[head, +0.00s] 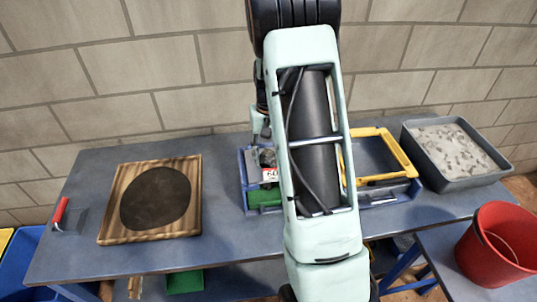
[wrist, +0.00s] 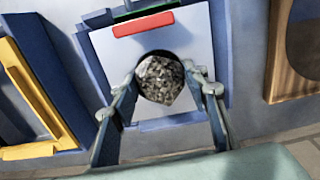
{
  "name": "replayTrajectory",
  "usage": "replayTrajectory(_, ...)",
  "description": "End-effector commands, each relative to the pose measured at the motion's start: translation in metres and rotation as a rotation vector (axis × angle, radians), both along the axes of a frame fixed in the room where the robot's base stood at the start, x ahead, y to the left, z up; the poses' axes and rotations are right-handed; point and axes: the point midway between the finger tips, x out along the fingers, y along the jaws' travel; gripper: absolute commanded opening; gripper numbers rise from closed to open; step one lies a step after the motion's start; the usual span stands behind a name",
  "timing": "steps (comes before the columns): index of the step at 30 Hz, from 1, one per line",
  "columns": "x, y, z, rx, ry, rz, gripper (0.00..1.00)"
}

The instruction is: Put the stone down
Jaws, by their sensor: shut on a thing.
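The stone (wrist: 160,78) is a grey, speckled, rough lump in the wrist view. My gripper (wrist: 160,88) is shut on it, with one finger on each side. Behind the stone is a pale plate (wrist: 190,30) with a dark round area partly hidden by the stone. I cannot tell whether the stone touches the plate. In the head view my arm covers much of the blue machine (head: 245,185) on the bench, and the stone is not clearly visible there.
A yellow frame (head: 400,152) stands at the machine's right. A grey bin of rubble (head: 435,178) is farther right, and a red bucket (head: 480,255) is at front right. A wooden board with a dark round patch (head: 112,225) lies left. The bench (head: 225,235) is clear between board and machine.

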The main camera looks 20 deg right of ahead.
Motion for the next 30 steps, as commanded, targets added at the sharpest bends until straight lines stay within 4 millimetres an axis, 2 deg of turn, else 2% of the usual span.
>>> replayTrajectory(4,0.0,0.0,-0.002,0.0,-0.001,0.0,0.01)
replayTrajectory(5,0.0,0.0,-0.003,0.0,0.0,0.0,0.43)
replayTrajectory(9,0.0,0.0,-0.002,0.0,0.0,0.0,0.58)
replayTrajectory(20,0.0,0.0,-0.003,0.0,0.0,0.0,0.6)
replayTrajectory(26,0.002,-0.001,0.026,-0.002,-0.006,0.001,0.6)
replayTrajectory(30,0.006,-0.001,0.056,-0.001,-0.006,0.001,0.6)
